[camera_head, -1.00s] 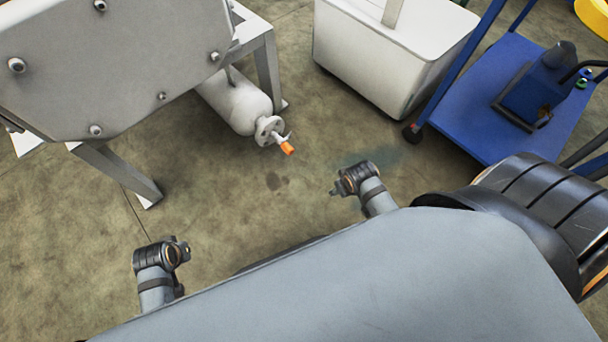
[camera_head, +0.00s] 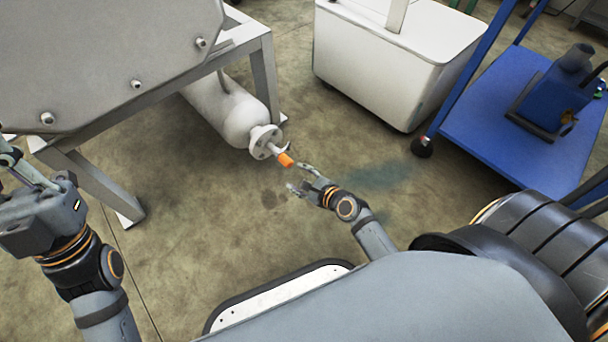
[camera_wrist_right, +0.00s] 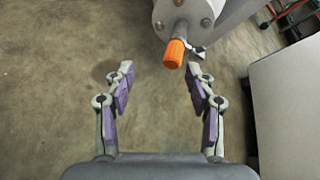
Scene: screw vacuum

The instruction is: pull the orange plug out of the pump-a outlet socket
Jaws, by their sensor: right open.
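The orange plug (camera_head: 285,160) sits at the end of the outlet socket's flange (camera_head: 265,142) on the white cylindrical pump body (camera_head: 235,112). In the right wrist view the orange plug (camera_wrist_right: 174,53) hangs below the grey flange, just beyond the fingertips and between their lines. My right gripper (camera_head: 297,179) is open and empty, close to the plug and apart from it. Its two fingers also show in the right wrist view (camera_wrist_right: 160,75). My left gripper (camera_head: 30,165) is at the left edge, partly cut off; its fingers do not show clearly.
A grey machine on a metal frame (camera_head: 90,180) stands at the left, above the pump. A white bin (camera_head: 380,75) stands behind on the right. A blue cart (camera_head: 500,130) carrying a blue device (camera_head: 555,90) is at the right. The floor in between is clear.

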